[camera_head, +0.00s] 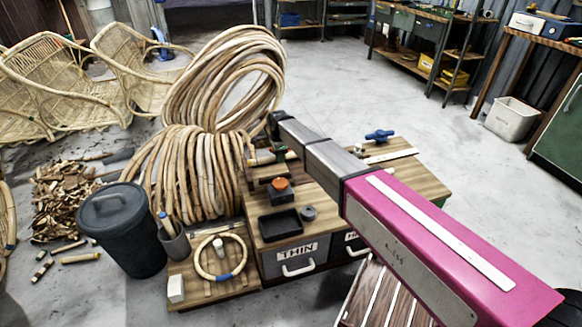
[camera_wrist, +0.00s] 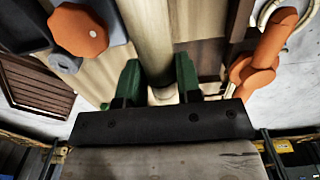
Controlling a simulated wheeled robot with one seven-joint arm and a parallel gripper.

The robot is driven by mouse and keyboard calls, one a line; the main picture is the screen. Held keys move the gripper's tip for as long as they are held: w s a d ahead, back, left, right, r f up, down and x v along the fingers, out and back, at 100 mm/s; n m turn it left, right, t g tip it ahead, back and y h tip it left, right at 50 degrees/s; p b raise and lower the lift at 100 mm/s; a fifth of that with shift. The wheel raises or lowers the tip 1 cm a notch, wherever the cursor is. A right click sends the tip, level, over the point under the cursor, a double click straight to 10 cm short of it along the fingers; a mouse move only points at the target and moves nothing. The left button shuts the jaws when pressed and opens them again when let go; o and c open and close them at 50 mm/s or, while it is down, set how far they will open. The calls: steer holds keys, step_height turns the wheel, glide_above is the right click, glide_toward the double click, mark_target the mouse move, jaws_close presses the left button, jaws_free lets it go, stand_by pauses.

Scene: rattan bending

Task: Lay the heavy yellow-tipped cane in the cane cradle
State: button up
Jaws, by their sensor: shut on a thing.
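My gripper (camera_wrist: 158,78) has its two green fingers on either side of a pale, thick cane (camera_wrist: 149,35), shut on it. In the wrist view the cane runs away from the fingers to the top edge, so its far end is out of view and I cannot see a yellow tip there. In the head view my gripper (camera_head: 272,152) is low over the back left of the wooden bench (camera_head: 325,192), partly hidden by my arm. Brown wooden blocks (camera_head: 268,173) stand just below it on the bench; I cannot tell whether they are the cane cradle.
An orange-topped knob (camera_head: 279,188), a black tray (camera_head: 280,222) and a blue-handled clamp (camera_head: 380,136) are on the bench. Large cane coils (camera_head: 190,175) stand close at its left. A dark bin (camera_head: 125,230) is at left. The floor behind the bench is clear.

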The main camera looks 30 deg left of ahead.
steer(key=w+f, duration=0.2)
steer(key=w, duration=0.1)
steer(key=w+d+f, duration=0.1)
steer(key=w+f, duration=0.1)
steer(key=w, duration=0.2)
steer(key=w+f, duration=0.2)
steer(key=w, duration=0.1)
steer(key=shift+w+d+f, duration=0.15)
steer(key=shift+d, duration=0.1)
steer(key=shift+f, duration=2)
steer(key=shift+f, duration=0.15)
steer(key=o, duration=1)
steer(key=shift+c, duration=0.2)
step_height(320, 180, up, 12)
